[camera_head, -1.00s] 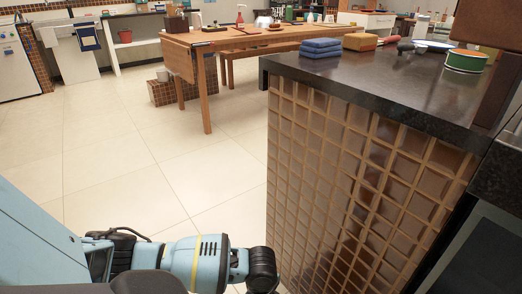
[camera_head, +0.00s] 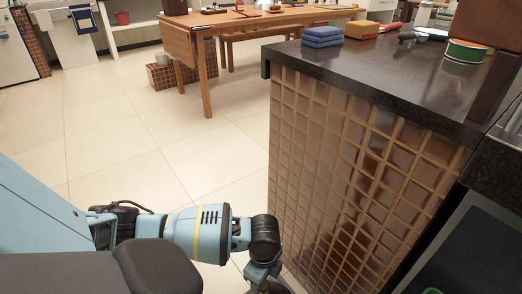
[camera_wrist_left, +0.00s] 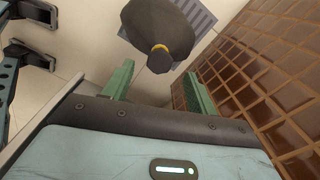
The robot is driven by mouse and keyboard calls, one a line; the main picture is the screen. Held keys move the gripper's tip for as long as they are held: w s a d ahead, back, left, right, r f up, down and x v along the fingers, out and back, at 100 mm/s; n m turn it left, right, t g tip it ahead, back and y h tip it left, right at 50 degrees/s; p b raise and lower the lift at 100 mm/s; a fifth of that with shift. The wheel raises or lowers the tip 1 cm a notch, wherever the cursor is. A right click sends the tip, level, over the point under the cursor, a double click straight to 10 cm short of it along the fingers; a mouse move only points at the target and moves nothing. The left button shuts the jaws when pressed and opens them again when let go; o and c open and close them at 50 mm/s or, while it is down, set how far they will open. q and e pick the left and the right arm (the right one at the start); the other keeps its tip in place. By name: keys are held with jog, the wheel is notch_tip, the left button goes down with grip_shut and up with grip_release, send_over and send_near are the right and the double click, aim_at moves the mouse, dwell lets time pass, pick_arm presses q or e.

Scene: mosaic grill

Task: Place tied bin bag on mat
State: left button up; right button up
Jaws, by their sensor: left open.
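The tied bin bag (camera_wrist_left: 155,28) is a dark, rounded bag with a yellow tie below its knot (camera_wrist_left: 160,58), at the top of the left wrist view. It overlaps a grey slatted mat (camera_wrist_left: 198,14) on the floor. The bag hides part of the mat, and I cannot tell how much of it rests on the mat. My left gripper (camera_wrist_left: 159,88) is open, with its green fingers apart and nothing between them. The knot lies beyond the fingertips, with a visible gap. In the head view the bag and mat do not show, and my left wrist is at the bottom edge.
A tiled counter (camera_head: 350,180) with a dark top stands right beside my left arm. A wooden table (camera_head: 250,22) stands farther back. The floor (camera_head: 130,130) at left is clear.

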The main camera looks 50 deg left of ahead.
pick_arm(q)
notch_tip(320, 180, up, 6)
jog(key=p, duration=0.2)
jog(key=shift+r, duration=0.2)
jog(key=shift+f, duration=0.1)
